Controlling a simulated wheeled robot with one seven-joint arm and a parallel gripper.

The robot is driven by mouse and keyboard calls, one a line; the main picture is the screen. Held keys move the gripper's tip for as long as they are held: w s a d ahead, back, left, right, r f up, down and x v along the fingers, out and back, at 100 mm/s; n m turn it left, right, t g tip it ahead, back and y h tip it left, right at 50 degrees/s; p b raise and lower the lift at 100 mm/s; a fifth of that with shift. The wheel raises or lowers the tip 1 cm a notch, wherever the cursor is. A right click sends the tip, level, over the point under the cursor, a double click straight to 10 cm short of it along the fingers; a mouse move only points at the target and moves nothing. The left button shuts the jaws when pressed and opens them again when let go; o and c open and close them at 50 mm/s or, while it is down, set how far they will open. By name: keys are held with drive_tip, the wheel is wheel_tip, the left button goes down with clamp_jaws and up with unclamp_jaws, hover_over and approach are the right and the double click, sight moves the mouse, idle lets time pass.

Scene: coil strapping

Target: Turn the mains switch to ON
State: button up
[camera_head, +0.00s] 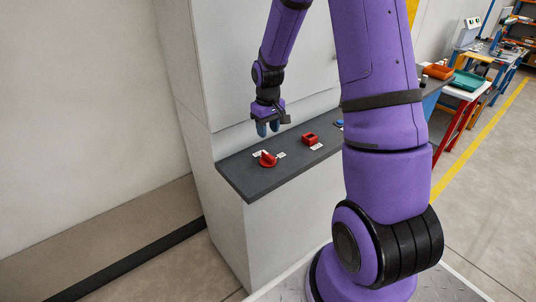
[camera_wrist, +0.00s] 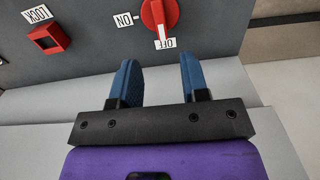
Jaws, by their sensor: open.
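The mains switch is a red rotary knob (camera_head: 267,159) on a dark grey shelf panel (camera_head: 239,176). In the wrist view the red switch (camera_wrist: 160,15) shows at the top, with a white ON label (camera_wrist: 125,20) to its left and an OFF label (camera_wrist: 165,43) below it. Its pale pointer is directed at the OFF label. My gripper (camera_head: 268,130) hangs above the panel, close to the switch and apart from it. In the wrist view my gripper (camera_wrist: 156,70) has its two blue fingers spread, with nothing between them.
A red square block (camera_head: 310,139) with a LOCK label sits right of the switch on the panel; it also shows in the wrist view (camera_wrist: 49,38). A pale cabinet wall rises behind the panel.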

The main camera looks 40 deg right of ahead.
sight(268, 154)
wheel_tip(268, 154, down, 10)
drive_tip(key=shift+f, duration=0.25)
idle(0.4)
clamp_jaws()
